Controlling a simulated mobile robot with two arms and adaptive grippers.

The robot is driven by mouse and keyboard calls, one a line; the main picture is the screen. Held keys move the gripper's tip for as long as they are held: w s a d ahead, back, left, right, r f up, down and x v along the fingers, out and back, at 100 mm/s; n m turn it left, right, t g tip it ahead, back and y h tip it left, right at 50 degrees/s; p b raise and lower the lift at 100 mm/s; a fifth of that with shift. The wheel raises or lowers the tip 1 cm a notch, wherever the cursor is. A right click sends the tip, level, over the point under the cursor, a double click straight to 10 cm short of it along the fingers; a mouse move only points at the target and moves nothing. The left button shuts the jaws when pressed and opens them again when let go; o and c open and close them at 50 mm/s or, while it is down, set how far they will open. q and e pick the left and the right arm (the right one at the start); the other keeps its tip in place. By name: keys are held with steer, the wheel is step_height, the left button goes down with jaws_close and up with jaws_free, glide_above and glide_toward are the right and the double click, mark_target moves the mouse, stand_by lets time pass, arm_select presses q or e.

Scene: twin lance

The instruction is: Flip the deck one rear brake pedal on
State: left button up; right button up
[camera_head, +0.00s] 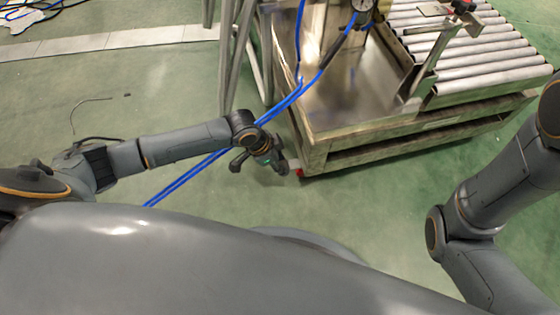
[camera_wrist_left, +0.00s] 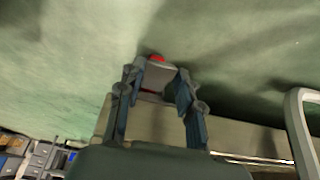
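The brake pedal shows as a small pale grey piece with a red part (camera_head: 299,173) at the lower corner of the metal deck frame, close to the floor. In the left wrist view the grey pedal with its red top (camera_wrist_left: 156,58) lies between and just beyond my fingertips. My left gripper (camera_head: 262,164) is beside that corner, with its fingers (camera_wrist_left: 157,80) apart. I cannot tell whether a finger touches the pedal. Part of the pedal is hidden by the gripper in the head view. My right gripper is out of view; only its arm shows at the right.
The metal deck (camera_head: 350,88) with its frame stands right of my left gripper. A roller conveyor (camera_head: 480,65) adjoins it. Blue hoses (camera_head: 285,103) run from the deck down behind my left arm. Open green floor (camera_head: 160,90) lies left of the deck.

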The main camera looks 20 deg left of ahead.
arm_select(q)
steer(key=shift+f, duration=0.1)
steer(key=shift+s+a+f+t+h+b, duration=0.1)
steer(key=shift+a+f+t+h+b, duration=0.1)
steer(key=shift+f+t+h, duration=0.3)
steer(key=shift+s+a+f+t+h+b, duration=0.1)
steer(key=shift+f+t+h+b, duration=0.1)
steer(key=shift+f+t+h, duration=0.3)
steer(key=f+h+b, duration=0.1)
steer(key=b, duration=0.2)
steer(key=t+h+b, duration=0.1)
steer(key=b, duration=0.3)
steer(key=shift+f+h, duration=0.35)
steer(key=shift+h, duration=0.05)
steer(key=shift+r+t+b, duration=0.1)
steer(key=shift+t+b, duration=0.2)
steer(key=shift+b, duration=0.55)
steer(key=shift+h, duration=0.3)
steer(key=o, duration=1.1)
steer(key=shift+o, duration=0.2)
steer(key=shift+r, duration=0.1)
